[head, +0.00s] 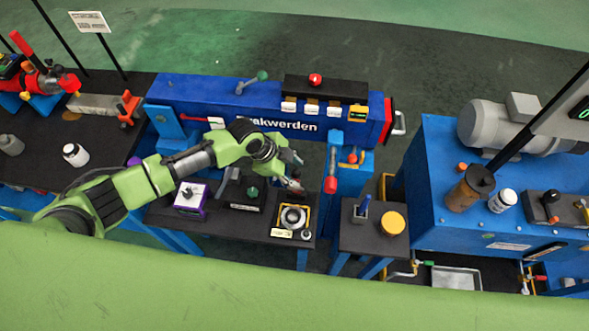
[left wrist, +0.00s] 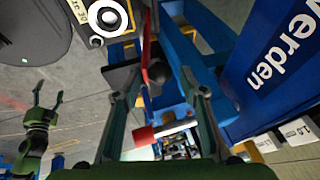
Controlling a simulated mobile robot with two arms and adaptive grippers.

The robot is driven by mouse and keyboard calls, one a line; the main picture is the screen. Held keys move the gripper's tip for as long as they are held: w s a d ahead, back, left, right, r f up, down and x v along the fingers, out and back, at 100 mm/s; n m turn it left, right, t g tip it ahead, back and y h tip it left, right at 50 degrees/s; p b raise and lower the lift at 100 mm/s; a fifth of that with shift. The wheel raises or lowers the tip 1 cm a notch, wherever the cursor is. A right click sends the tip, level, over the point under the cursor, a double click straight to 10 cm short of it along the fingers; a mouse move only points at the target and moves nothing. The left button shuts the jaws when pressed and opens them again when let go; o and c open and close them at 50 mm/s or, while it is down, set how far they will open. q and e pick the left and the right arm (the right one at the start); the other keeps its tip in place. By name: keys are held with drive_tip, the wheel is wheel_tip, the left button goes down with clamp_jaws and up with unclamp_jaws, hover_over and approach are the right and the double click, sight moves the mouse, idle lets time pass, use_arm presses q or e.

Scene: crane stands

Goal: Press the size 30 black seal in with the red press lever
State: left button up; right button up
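A yellow-edged black tray (head: 279,222) on the bench holds a pale ring-shaped part (head: 293,216); the tray also shows at the top of the left wrist view (left wrist: 126,32), with a label that seems to read 30. I cannot tell whether the black seal is in the ring. A lever with a red grip (head: 331,184) stands at the blue press frame. My left gripper (head: 297,172) is open and empty, above the bench just left of that grip. In the left wrist view a red grip (left wrist: 144,137) shows between the fingers, apparently untouched. My right gripper (left wrist: 49,93) appears open, away from the bench.
A purple-edged box (head: 190,198) and a green-knobbed block (head: 250,192) stand left of the tray. A side stand (head: 372,243) bears a yellow-lidded tin (head: 392,223). A blue machine (head: 440,190) with a motor stands right. The blue panel (head: 215,97) bounds the bench behind.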

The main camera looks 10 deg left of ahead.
use_arm(q)
drive_tip(key=shift+f, duration=0.25)
clamp_jaws()
idle(0.3)
